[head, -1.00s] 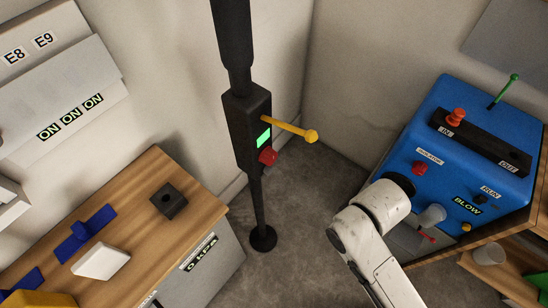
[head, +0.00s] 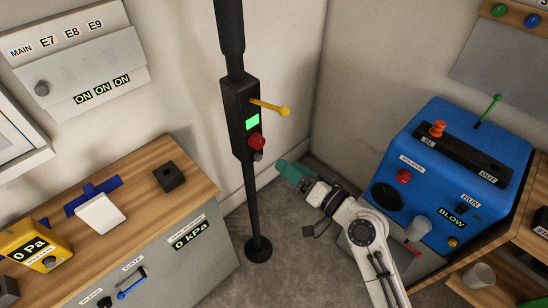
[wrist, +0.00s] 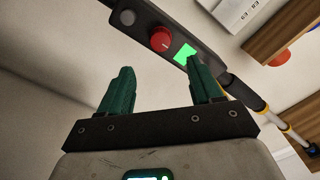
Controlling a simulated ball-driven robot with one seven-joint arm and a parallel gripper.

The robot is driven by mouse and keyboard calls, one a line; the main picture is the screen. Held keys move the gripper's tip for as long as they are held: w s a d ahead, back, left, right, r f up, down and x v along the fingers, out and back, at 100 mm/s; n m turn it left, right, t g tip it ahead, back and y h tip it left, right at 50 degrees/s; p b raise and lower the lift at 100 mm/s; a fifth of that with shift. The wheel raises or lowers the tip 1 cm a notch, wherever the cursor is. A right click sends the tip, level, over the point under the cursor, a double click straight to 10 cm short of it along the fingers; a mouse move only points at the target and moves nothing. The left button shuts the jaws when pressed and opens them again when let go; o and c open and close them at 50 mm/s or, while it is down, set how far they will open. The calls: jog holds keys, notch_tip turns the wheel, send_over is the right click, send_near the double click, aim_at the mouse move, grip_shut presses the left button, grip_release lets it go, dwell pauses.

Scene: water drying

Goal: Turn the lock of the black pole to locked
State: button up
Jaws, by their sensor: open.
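The black pole (head: 251,205) stands upright near the wall corner, with a black box (head: 240,98) on it. The box carries a lit green panel (head: 253,122), a red round knob (head: 256,141) and a small grey knob (head: 257,156) below it. A yellow lever (head: 270,107) sticks out to the right. I cannot tell which part is the lock, or its setting. My gripper (head: 287,170), with green fingers, is open and empty, right of and slightly below the knobs. In the wrist view the red knob (wrist: 160,39) lies beyond the open fingertips (wrist: 158,70), apart from them.
A blue machine (head: 450,160) with knobs stands on a wooden shelf at the right, close to my arm. A wooden-topped cabinet (head: 130,235) at the left bears a yellow gauge (head: 34,246), a white block (head: 100,213) and a black block (head: 168,176). Floor shows around the pole's base.

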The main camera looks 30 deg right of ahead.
aim_at(261, 144)
jog(key=p+x, duration=0.2)
jog(key=x, duration=0.8)
jog(key=shift+w, duration=0.3)
jog(key=shift+c, duration=0.2)
jog(key=c, duration=1)
